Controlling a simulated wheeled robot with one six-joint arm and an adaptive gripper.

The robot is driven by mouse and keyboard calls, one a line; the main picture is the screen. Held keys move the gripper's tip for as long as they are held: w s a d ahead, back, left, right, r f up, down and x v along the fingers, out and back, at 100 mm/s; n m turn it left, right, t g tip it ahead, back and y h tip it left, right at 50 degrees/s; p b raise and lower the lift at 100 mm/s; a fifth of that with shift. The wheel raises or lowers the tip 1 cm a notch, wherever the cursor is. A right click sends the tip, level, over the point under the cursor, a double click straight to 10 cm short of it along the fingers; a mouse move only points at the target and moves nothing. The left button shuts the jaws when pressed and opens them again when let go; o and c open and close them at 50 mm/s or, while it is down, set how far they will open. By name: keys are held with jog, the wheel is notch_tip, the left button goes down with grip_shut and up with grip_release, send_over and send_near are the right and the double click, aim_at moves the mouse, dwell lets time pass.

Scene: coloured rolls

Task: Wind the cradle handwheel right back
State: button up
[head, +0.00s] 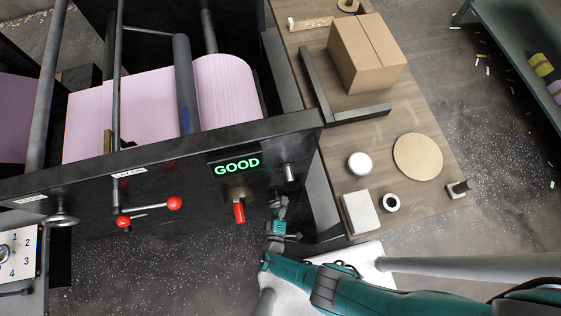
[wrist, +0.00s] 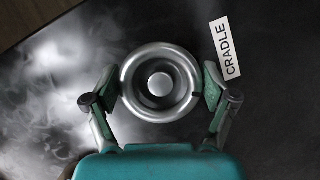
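The cradle handwheel (wrist: 160,84) is a round silver wheel with a raised hub, on a dark panel in the wrist view. A white label reading CRADLE (wrist: 225,49) is beside it on the right. My gripper (wrist: 161,88) has one finger on each side of the wheel, with both pads against its rim. In the head view my gripper (head: 279,207) is at the dark machine's front, right of the red-tipped lever (head: 239,212). The handwheel cannot be made out there.
A lit GOOD sign (head: 237,166) is above the red-tipped lever. A bar with red knobs (head: 148,207) is further left. A wooden table (head: 425,125) on the right bears a cardboard box (head: 367,53) and small items. Speckled floor lies open in front of the machine.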

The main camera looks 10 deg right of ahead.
aim_at(282, 188)
jog(key=shift+o, duration=0.4)
jog(key=shift+r, duration=0.15)
jog(key=shift+r, duration=0.15)
jog(key=shift+w+r, duration=0.2)
jog(key=shift+r, duration=1.3)
jog(key=r, duration=0.2)
jog(key=shift+s+d+r, duration=0.15)
jog(key=shift+s+r, duration=0.2)
jog(key=shift+s, duration=0.05)
jog(key=shift+d+r, duration=0.2)
jog(key=shift+r, duration=0.35)
jog(key=shift+d+r, duration=0.15)
jog(key=shift+r, duration=0.35)
jog(key=shift+w+a+r, duration=0.1)
jog(key=shift+a+r, duration=0.1)
jog(key=shift+r, duration=0.35)
jog(key=shift+a+r, duration=0.15)
jog(key=shift+r, duration=0.05)
